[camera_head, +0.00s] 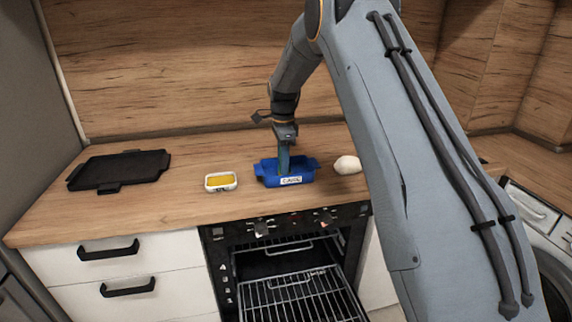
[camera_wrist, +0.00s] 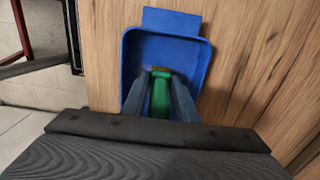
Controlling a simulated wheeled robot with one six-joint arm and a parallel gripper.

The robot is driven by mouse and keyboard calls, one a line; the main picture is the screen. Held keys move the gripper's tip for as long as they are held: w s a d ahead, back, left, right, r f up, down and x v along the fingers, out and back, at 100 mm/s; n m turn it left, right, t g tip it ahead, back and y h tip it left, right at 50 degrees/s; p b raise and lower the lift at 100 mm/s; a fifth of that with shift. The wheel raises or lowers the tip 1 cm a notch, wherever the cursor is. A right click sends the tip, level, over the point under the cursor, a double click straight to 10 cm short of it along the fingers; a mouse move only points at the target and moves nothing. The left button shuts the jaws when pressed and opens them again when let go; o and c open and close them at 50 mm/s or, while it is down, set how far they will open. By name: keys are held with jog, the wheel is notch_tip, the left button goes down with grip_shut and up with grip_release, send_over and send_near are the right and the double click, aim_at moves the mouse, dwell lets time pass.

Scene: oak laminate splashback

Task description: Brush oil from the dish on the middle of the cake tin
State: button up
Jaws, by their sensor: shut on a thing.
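The blue cake tin (camera_head: 268,181) stands on the wooden counter, with a white label on its front reading CAKE. It also shows in the wrist view (camera_wrist: 196,46). The white dish (camera_head: 221,188) with yellow oil stands just left of the tin. My gripper (camera_head: 284,150) points down over the tin. In the wrist view my gripper (camera_wrist: 160,95) is shut on a green brush (camera_wrist: 161,98). The brush's brownish bristle end is inside the tin, near its middle. I cannot tell whether the bristles touch the tin's floor.
A black tray (camera_head: 120,170) lies at the left of the counter. A whitish rounded object (camera_head: 347,165) lies right of the tin. Below the counter edge the oven (camera_head: 290,270) is open, with a wire rack showing. The counter between black tray and dish is clear.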

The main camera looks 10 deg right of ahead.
jog(key=shift+a, duration=0.55)
jog(key=shift+s+a, duration=0.1)
jog(key=shift+s+a+f, duration=0.1)
jog(key=shift+s+a, duration=0.05)
jog(key=shift+a, duration=0.7)
jog(key=shift+s+a+p, duration=0.2)
jog(key=shift+a+p, duration=0.15)
jog(key=shift+a, duration=0.65)
jog(key=shift+d, duration=0.1)
jog(key=shift+d, duration=0.9)
jog(key=shift+d, duration=0.1)
jog(key=shift+d, duration=0.85)
